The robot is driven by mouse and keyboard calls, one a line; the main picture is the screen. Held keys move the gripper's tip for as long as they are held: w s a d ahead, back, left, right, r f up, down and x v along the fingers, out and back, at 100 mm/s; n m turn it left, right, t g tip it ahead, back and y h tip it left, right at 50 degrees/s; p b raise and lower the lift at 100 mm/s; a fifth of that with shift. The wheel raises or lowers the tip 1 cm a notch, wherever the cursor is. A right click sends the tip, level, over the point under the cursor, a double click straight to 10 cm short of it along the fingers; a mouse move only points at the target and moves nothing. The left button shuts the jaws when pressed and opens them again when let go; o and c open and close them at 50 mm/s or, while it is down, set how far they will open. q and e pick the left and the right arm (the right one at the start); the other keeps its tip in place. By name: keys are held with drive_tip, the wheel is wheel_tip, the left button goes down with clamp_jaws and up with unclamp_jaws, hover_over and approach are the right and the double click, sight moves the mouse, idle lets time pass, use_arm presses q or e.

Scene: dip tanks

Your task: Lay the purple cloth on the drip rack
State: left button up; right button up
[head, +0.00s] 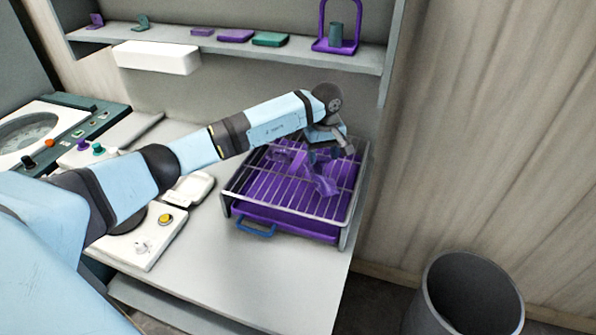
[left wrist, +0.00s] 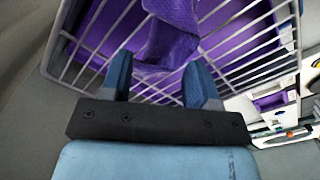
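The purple cloth (head: 322,181) lies crumpled across the bars of the drip rack (head: 233,190), partly hidden by my left gripper in the head view. The rack is a metal wire grid over a purple tray (head: 290,222). My left gripper (head: 335,146) is low over the far part of the rack. In the left wrist view its blue fingers (left wrist: 160,65) stand wide apart, with the cloth (left wrist: 172,35) on the bars (left wrist: 85,45) in front of and between them. I cannot tell whether a finger touches the cloth. My right gripper is not in view.
A grey bin (head: 468,295) stands on the floor at the lower right. A shelf (head: 365,58) above holds purple and green items, with a white box (head: 157,57) under it. A panel with knobs (head: 145,240) lies left of the rack. The counter (head: 210,255) in front is clear.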

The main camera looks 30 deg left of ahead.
use_arm(q)
drive_tip(key=shift+o, duration=0.6)
wheel_tip(320, 180, up, 14)
drive_tip(key=b, duration=0.2)
drive_tip(key=shift+b, duration=0.3)
drive_tip(key=shift+f, duration=0.1)
